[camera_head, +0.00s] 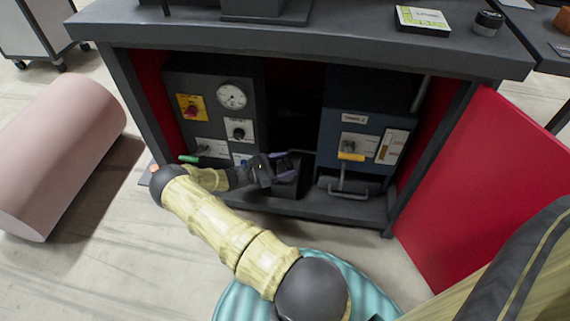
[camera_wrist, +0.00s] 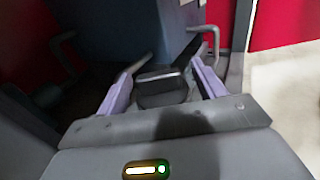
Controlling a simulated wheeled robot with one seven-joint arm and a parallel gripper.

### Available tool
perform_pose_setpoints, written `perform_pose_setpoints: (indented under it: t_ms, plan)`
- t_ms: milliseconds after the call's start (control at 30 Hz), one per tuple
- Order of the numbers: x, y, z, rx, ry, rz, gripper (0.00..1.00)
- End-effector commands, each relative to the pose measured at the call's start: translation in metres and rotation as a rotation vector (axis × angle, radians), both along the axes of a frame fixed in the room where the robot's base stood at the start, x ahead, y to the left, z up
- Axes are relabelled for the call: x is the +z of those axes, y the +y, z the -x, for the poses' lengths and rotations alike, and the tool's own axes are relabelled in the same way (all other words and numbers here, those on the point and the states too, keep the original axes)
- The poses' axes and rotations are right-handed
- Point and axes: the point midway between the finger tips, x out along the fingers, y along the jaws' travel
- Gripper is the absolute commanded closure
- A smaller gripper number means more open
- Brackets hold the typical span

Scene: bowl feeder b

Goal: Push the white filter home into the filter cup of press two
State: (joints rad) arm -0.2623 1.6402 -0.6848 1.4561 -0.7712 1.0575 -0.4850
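My gripper (camera_head: 284,166) is inside the cabinet, low between the two machines. Its lilac fingers are spread apart in the wrist view (camera_wrist: 164,80), and nothing shows clearly gripped between them. A dark, flat-topped block (camera_wrist: 162,88) with a grey rim shows between and beyond the fingers; I cannot tell whether they touch it. The blue-grey press (camera_head: 345,135) stands right of my gripper in the head view. A grey, tray-like part with an upright handle (camera_head: 343,182) sits at its foot. I cannot make out the white filter or the inside of a filter cup in either view.
A dark machine with a gauge (camera_head: 231,96) and a green-tipped lever (camera_head: 190,158) stands on the left. The cabinet top (camera_head: 330,42) overhangs both. A red door (camera_head: 490,180) stands open at right. A pink cylinder (camera_head: 62,150) lies on the floor at left.

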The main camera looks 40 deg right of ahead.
Motion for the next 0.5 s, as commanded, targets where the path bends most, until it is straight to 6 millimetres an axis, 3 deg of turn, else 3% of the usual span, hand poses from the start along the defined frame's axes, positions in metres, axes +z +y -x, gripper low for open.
perform_pose_setpoints:
  t_ms: [300, 500]
  plan:
    - [0.002, 0.003, -0.002, 0.001, -0.001, 0.001, 0.31]
    - [0.004, 0.024, -0.01, 0.003, -0.002, 0.002, 0.31]
